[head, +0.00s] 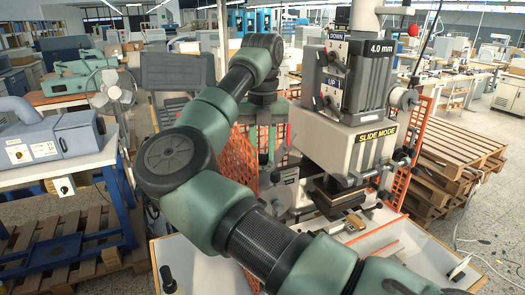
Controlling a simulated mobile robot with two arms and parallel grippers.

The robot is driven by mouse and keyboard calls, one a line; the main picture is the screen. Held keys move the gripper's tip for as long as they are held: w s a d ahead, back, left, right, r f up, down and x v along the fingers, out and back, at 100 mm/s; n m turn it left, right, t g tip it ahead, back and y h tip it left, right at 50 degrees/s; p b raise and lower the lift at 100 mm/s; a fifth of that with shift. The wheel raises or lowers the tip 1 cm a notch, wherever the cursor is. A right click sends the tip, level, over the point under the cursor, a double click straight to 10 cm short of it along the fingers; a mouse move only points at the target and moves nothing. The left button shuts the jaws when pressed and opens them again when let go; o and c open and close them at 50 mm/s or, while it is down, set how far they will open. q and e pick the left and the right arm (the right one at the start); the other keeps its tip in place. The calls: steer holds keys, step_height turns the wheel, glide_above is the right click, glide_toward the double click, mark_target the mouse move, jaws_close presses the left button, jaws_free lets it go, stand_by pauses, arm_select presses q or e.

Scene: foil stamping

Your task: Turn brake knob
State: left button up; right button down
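The foil stamping machine (345,140) stands right of centre, with "DOWN", "UP", "4.0 mm" and "SLIDE MODE" labels. Small dark knobs show beside its labels, including one next to "UP" (327,101). A round pale knob (403,97) sticks out on its right side. I cannot tell which knob is the brake knob. My green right arm crosses the front, bends up at the left and comes down left of the machine. My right gripper (268,158) is small, dark and partly hidden there; its fingers are not clear. My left gripper is not in view.
An orange mesh guard (238,160) stands behind my arm, left of the machine, with another (415,130) at its right. Wooden pallets (455,150) are stacked at the right. A blue-legged table (75,160) with a grey machine stands at the left. Open floor shows at lower right.

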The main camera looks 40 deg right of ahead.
steer(key=shift+m, duration=0.4)
steer(key=m+b, duration=0.1)
steer(key=m, duration=0.1)
steer(key=shift+m, duration=0.3)
steer(key=m+b, duration=0.1)
steer(key=m, duration=0.4)
steer(key=shift+w, duration=0.15)
steer(key=shift+m, duration=0.3)
steer(key=c, duration=1.2)
jaws_free()
steer(key=shift+o, duration=0.2)
steer(key=shift+r+b, duration=0.4)
steer(key=shift+r, duration=3.5)
